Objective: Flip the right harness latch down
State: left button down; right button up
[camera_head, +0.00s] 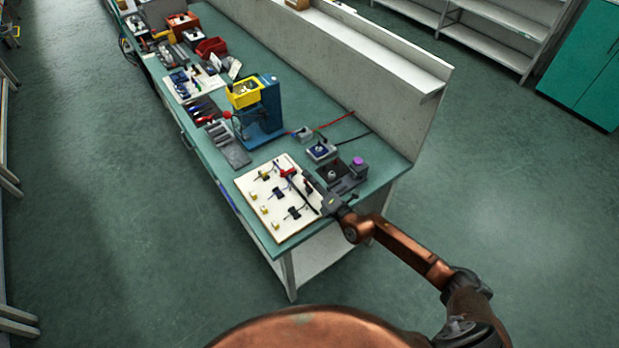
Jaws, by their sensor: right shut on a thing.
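A cream harness board (260,187) lies on the near end of the green bench. It carries several small black clips and pale yellow-white blocks. A red piece (288,173) sits near the board's upper right edge and appears to be the right harness latch. My right gripper (306,181) reaches in from the right, low over that edge, with its dark fingers beside the red piece. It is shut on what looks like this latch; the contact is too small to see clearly. The latch's exact angle cannot be told. My left gripper is out of view.
A grey fixture with a purple knob (358,161) stands close behind my right gripper. A pale upright panel (350,75) borders the bench.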

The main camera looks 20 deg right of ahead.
jog(key=shift+r, duration=0.1)
grip_shut()
dwell(0.3)
jog(key=shift+a+n, duration=0.1)
jog(key=shift+n, duration=0.3)
jog(key=shift+s+a+n+b, duration=0.15)
jog(key=shift+a+n+b, duration=0.35)
jog(key=shift+n, duration=0.4)
jog(key=n, duration=0.1)
jog(key=a+n, duration=0.1)
jog(key=n+b, duration=0.1)
jog(key=shift+s+a+f, duration=0.25)
jog(key=shift+s+f, duration=0.05)
jog(key=shift+f, duration=0.1)
jog(key=n, duration=0.2)
jog(key=a+f+n, duration=0.1)
jog(key=n, duration=0.1)
jog(key=shift+s+a+b, duration=0.15)
jog(key=shift+s+b, duration=0.05)
jog(key=shift+b, duration=0.1)
jog(key=shift+s+a+f+n+b, duration=0.1)
jog(key=shift+a+f+n+b, duration=0.2)
jog(key=shift+n, duration=0.55)
jog(key=shift+s+a+f+n, duration=0.1)
jog(key=shift+f+n, duration=0.3)
jog(key=shift+n, duration=0.45)
